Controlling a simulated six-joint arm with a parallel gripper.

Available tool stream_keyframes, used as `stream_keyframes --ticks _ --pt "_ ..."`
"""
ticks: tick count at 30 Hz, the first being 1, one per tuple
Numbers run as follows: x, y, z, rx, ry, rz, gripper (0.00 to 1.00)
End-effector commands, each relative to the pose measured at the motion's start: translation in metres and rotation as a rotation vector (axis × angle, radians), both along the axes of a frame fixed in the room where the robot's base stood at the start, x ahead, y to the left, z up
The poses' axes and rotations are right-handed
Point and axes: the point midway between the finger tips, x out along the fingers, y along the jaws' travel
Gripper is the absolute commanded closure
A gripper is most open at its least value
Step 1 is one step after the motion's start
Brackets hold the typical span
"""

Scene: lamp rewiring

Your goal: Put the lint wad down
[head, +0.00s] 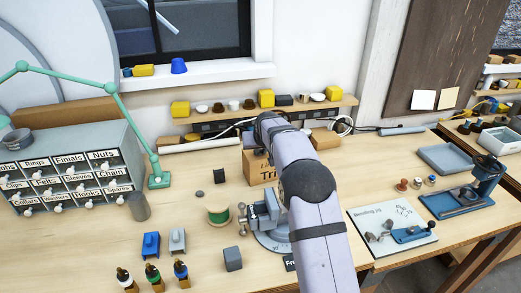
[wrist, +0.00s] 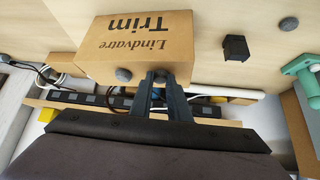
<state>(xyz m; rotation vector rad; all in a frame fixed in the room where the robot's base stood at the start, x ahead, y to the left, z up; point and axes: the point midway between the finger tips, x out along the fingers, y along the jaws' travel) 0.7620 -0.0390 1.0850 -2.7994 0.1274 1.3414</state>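My gripper (wrist: 159,77) hangs at the top edge of a brown "Lindvatre Trim" carton (wrist: 140,45) in the wrist view. Its two fingers are close together, with a small grey lump, seemingly the lint wad (wrist: 160,74), between the tips; it is mostly hidden. Similar grey lumps show apart from the fingers: one (wrist: 124,74) at the carton's edge and one (wrist: 288,23) on the bench. The bench one also shows in the head view (head: 199,194). In that view my arm hides the gripper and part of the carton (head: 258,168).
A dark block (wrist: 236,48) lies beside the carton. A green wire spool (head: 218,214), a vise (head: 265,220) and a grey cube (head: 233,258) stand in front. A labelled drawer cabinet (head: 70,165) and green lamp (head: 158,179) stand left. Bench around the dark block is clear.

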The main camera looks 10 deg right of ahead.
Motion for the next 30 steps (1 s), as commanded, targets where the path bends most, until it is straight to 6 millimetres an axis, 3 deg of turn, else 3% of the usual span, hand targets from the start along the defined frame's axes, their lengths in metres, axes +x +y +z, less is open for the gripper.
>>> stream_keyframes --ticks 1,2,17,30 --pt "0.0 0.0 0.0 0.0 0.001 0.0 0.73" --pt "0.0 0.0 0.0 0.0 0.001 0.0 0.66" --pt "-0.003 0.0 0.007 0.0 -0.002 0.0 0.66" --pt "-0.04 0.004 0.053 0.0 -0.004 0.0 0.66"
